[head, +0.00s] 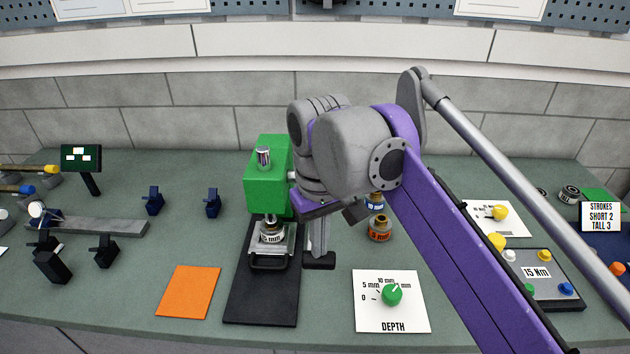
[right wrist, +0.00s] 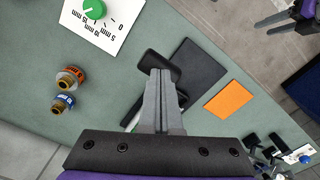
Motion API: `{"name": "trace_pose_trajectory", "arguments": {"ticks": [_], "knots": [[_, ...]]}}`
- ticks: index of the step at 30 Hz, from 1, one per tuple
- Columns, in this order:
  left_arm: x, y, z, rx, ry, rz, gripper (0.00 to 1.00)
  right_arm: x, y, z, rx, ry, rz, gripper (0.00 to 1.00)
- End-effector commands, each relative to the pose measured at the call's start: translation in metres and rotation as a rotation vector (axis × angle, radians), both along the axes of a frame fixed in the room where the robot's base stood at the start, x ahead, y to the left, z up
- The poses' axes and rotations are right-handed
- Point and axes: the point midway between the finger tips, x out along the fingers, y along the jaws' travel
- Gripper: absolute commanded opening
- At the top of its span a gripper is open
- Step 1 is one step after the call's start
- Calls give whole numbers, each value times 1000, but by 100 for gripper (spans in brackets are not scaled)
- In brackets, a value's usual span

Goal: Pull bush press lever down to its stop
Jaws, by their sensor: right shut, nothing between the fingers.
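The green bush press (head: 266,185) stands on a black base plate (head: 262,300), with a silver knob on top and a "5 mm" labelled part under its ram. My right gripper (head: 318,240) is just right of the press, pointing down, mostly behind my grey wrist. In the right wrist view its grey fingers (right wrist: 158,75) are shut and empty, close over a black rounded piece (right wrist: 160,62). I cannot tell whether they touch it, or whether it is the lever's grip. The lever is otherwise hidden by my arm. My left gripper (right wrist: 270,20) shows small at the wrist view's top right.
An orange mat (head: 187,292) lies left of the base plate. A depth card with a green dial (head: 392,295) lies right of it. Two bushes (head: 379,229) stand behind the card. A 15 Nm control box (head: 540,275) is further right. Black clamps (head: 107,251) stand at left.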

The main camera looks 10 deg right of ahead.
Motion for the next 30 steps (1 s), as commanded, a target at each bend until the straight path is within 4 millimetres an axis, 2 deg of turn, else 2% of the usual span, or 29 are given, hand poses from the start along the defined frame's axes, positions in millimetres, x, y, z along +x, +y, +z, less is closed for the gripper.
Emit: {"name": "trace_pose_trajectory", "arguments": {"ticks": [8,21,26,30], "knots": [[1,0,9,0,-3,0,50,-1,1,9,0,0,0,0],[10,0,54,0,-20,0,50,-3,1,59,0,-2,0,0],[10,0,54,0,-20,0,50,-3,1,59,0,0,0,0],[12,0,62,0,-24,0,50,-1,1,67,0,-1,0,0]]}}
